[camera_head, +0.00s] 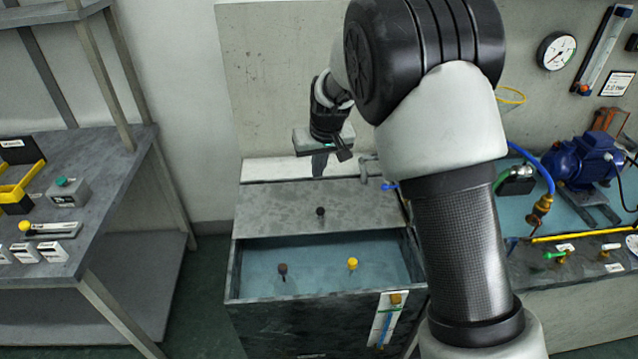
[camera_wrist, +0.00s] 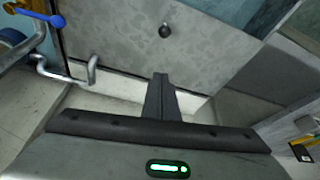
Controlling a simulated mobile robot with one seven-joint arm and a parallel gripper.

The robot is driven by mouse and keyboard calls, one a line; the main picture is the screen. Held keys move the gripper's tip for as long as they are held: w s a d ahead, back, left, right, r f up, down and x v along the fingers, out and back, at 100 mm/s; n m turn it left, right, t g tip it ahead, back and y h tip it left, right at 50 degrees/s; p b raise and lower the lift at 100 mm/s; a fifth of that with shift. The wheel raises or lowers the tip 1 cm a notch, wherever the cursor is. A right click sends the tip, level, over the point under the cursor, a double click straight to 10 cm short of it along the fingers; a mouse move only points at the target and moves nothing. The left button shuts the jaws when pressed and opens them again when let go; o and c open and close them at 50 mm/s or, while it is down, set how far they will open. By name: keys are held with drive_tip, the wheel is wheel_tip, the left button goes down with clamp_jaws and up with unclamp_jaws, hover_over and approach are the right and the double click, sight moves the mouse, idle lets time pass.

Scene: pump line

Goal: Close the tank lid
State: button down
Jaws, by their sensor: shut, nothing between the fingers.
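The tank (camera_head: 233,272) is open at the front, where bluish water (camera_head: 320,258) shows. Its flat grey lid (camera_head: 270,206) covers the rear part and has a small black knob (camera_head: 320,212) near its front edge. My gripper (camera_head: 319,165) is above the lid's back edge, apart from the knob. In the wrist view my gripper (camera_wrist: 160,78) is shut and empty, its fingertips over the lid (camera_wrist: 215,60) near its back edge. The knob (camera_wrist: 165,31) is beyond the fingertips there.
A metal tap with a blue handle (camera_head: 390,187) stands right of the lid, and shows at left in the wrist view (camera_wrist: 92,68). A workbench (camera_head: 110,170) stands left; a blue pump (camera_head: 580,163) sits right.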

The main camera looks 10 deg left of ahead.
hover_over(315, 203)
wheel_tip(315, 203, down, 10)
drive_tip(key=shift+r+b, duration=0.2)
drive_tip(key=shift+b, duration=0.15)
drive_tip(key=s, duration=0.1)
drive_tip(key=s+d, duration=0.1)
drive_tip(key=s, duration=0.1)
drive_tip(key=shift+s+d+f, duration=0.15)
drive_tip(key=shift+s+d, duration=0.1)
drive_tip(key=shift+s, duration=0.15)
